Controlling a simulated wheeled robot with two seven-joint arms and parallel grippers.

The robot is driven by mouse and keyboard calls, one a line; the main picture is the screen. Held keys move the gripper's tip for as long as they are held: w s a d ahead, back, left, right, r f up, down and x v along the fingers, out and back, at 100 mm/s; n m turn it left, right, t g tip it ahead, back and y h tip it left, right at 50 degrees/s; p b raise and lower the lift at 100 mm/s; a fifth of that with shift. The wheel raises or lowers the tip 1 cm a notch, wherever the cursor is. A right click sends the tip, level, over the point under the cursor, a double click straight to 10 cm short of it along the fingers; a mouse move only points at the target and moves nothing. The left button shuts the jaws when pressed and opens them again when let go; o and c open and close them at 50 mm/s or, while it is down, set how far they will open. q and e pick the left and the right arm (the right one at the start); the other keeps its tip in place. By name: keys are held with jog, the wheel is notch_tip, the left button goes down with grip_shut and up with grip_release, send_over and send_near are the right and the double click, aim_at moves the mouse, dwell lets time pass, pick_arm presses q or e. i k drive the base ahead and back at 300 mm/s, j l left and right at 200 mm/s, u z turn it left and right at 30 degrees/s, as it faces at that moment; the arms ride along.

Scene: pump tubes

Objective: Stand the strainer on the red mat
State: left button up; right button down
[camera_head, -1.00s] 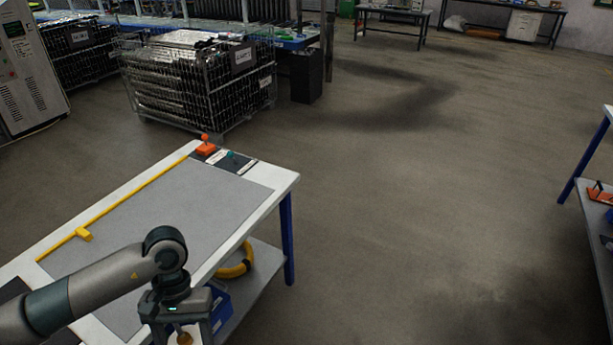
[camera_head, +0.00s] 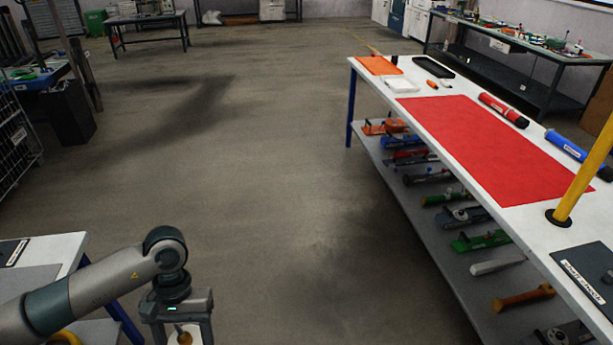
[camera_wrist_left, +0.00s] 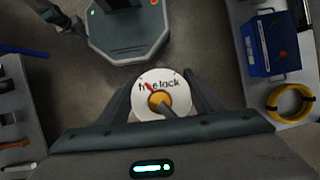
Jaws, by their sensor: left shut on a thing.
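The red mat (camera_head: 480,140) lies flat on the white table at the right in the head view, with its surface bare. My left gripper (camera_head: 182,335) is at the bottom of the head view, over the floor and well away from the mat. In the left wrist view the gripper (camera_wrist_left: 162,100) is shut on a round white piece with an orange centre, which I take to be the strainer (camera_wrist_left: 146,79). Its face bears lettering, partly covered by a thin stem. Its lower part is hidden. My right gripper is not in view.
A red tube (camera_head: 503,110) and a blue tube (camera_head: 572,149) lie behind the mat. A yellow post (camera_head: 580,185) stands at its near right. A white tray (camera_head: 401,86), orange mat (camera_head: 379,65) and black tray (camera_head: 433,67) are beyond. Open floor lies between the tables.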

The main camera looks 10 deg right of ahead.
aim_at(465, 137)
jog(key=i+z, duration=0.15)
jog(key=z, duration=0.3)
jog(key=i+z, duration=0.2)
jog(key=z, duration=0.25)
jog(key=i+j+z, duration=0.1)
jog(key=z, duration=0.3)
jog(key=i+j+z, duration=0.55)
jog(key=z, duration=0.25)
jog(key=i+j+z, duration=0.15)
jog(key=j+z, duration=0.25)
jog(key=j, duration=0.15)
jog(key=i+j, duration=0.15)
jog(key=j, duration=0.35)
jog(key=i+j+z, duration=0.1)
jog(key=j, duration=0.35)
jog(key=i+j, duration=0.15)
jog(key=j, duration=0.35)
jog(key=i+j+z, duration=0.1)
jog(key=j, duration=0.4)
